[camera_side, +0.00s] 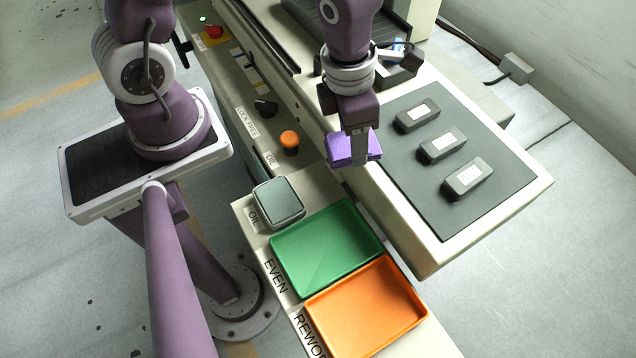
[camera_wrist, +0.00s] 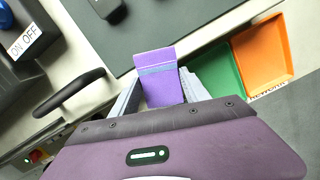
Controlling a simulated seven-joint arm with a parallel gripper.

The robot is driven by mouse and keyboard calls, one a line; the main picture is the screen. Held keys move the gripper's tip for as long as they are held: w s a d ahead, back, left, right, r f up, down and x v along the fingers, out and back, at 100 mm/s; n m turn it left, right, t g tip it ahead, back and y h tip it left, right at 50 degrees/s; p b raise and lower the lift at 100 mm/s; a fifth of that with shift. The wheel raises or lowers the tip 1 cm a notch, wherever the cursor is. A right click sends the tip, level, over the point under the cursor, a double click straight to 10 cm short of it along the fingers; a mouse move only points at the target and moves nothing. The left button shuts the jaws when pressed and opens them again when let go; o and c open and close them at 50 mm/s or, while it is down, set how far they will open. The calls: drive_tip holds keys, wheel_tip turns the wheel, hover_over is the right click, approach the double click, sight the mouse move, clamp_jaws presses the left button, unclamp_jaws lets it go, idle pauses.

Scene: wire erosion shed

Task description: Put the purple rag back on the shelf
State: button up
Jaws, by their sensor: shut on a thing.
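The purple rag (camera_side: 343,150) is folded into a small flat block. My gripper (camera_side: 360,152) is shut on it and holds it above the gap between the machine's front panel and the dark-topped table. In the wrist view the rag (camera_wrist: 160,72) shows a blue-grey stripe and sits between my two grey fingers (camera_wrist: 160,92). The fingers hide part of it in the side view. I cannot tell which surface is the shelf.
A green tray (camera_side: 325,247) and an orange tray (camera_side: 370,306) lie in front, beside a small grey-green oil pad (camera_side: 279,203). Three dark blocks with pale labels stand on the dark mat (camera_side: 412,195) at right. An orange knob (camera_side: 289,140) sticks up left of the rag.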

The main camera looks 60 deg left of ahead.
drive_tip(key=s+d+f+m, duration=0.1)
drive_tip(key=s+d+m, duration=0.1)
drive_tip(key=s+m, duration=0.5)
drive_tip(key=a+f+m, duration=0.1)
drive_tip(key=m, duration=0.1)
drive_tip(key=w+a+f+m+g, duration=0.1)
drive_tip(key=a+f+m, duration=0.1)
drive_tip(key=m, duration=0.1)
drive_tip(key=a+f+m+h, duration=0.1)
drive_tip(key=f+m, duration=0.1)
drive_tip(key=shift+w+a+f, duration=0.1)
drive_tip(key=shift+w+a, duration=0.2)
drive_tip(key=shift+a, duration=0.05)
drive_tip(key=shift+w+f, duration=0.1)
drive_tip(key=shift+f, duration=2.3)
drive_tip(key=o, duration=0.9)
drive_tip(key=shift+f, duration=0.1)
drive_tip(key=shift+a+r, duration=0.25)
drive_tip(key=shift+r, duration=1.7)
drive_tip(key=shift+a+r, duration=0.2)
drive_tip(key=shift+r, duration=1.7)
